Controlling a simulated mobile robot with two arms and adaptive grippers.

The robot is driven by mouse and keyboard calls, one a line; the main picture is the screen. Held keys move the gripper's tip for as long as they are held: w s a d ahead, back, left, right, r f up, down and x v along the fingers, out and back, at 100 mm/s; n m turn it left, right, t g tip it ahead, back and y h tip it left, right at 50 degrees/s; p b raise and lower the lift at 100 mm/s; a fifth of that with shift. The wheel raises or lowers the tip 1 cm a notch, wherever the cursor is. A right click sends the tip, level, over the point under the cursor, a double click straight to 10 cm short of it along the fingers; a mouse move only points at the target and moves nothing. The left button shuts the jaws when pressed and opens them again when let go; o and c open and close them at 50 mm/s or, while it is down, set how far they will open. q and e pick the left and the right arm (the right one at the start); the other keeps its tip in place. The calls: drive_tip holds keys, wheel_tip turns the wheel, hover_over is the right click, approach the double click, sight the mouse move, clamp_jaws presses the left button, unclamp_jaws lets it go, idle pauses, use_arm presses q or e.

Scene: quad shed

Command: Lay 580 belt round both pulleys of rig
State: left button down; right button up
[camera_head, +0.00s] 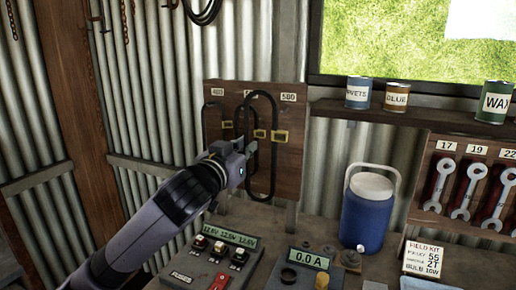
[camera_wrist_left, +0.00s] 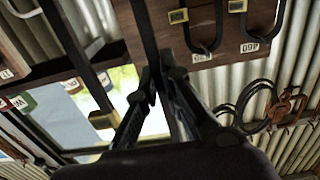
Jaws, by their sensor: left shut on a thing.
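The 580 belt (camera_head: 274,165) is a long black loop with a yellow tag, under the 580 label at the right of the wooden belt board (camera_head: 292,150). My left gripper (camera_head: 243,158) is at the loop's left strand. In the left wrist view, the gripper (camera_wrist_left: 160,85) is shut on a dark belt strand (camera_wrist_left: 146,30), and another strand with a yellow tag (camera_wrist_left: 103,119) runs to the left. I cannot tell whether the belt still touches its hanger. The rig and its pulleys are not recognisable in these views. My right gripper is not in view.
Other tagged belts (camera_head: 207,125) hang left on the board. Below are a meter box (camera_head: 228,236) with clips and a 0.0 A instrument (camera_head: 312,258). A blue jug (camera_head: 368,215) stands right of the board. Tins (camera_head: 397,96) line the shelf; wrenches (camera_head: 437,182) hang below.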

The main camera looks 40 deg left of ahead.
use_arm(q)
drive_tip(key=shift+s+d+r+p, duration=0.15)
drive_tip(key=shift+s+r+p, duration=0.3)
drive_tip(key=shift+s, duration=0.25)
drive_tip(key=shift+s+d+r+p, duration=0.15)
drive_tip(key=shift+s+r+p, duration=0.2)
drive_tip(key=shift+s+r, duration=0.25)
drive_tip(key=shift+s+d+f+b, duration=0.2)
drive_tip(key=shift+s+b, duration=0.25)
drive_tip(key=shift+b, duration=0.75)
drive_tip(key=b+v, duration=0.2)
drive_tip(key=b, duration=0.1)
drive_tip(key=shift+s+a, duration=0.1)
drive_tip(key=shift+s, duration=0.05)
drive_tip(key=b+v, duration=0.6)
drive_tip(key=b, duration=0.1)
drive_tip(key=shift+r, duration=0.15)
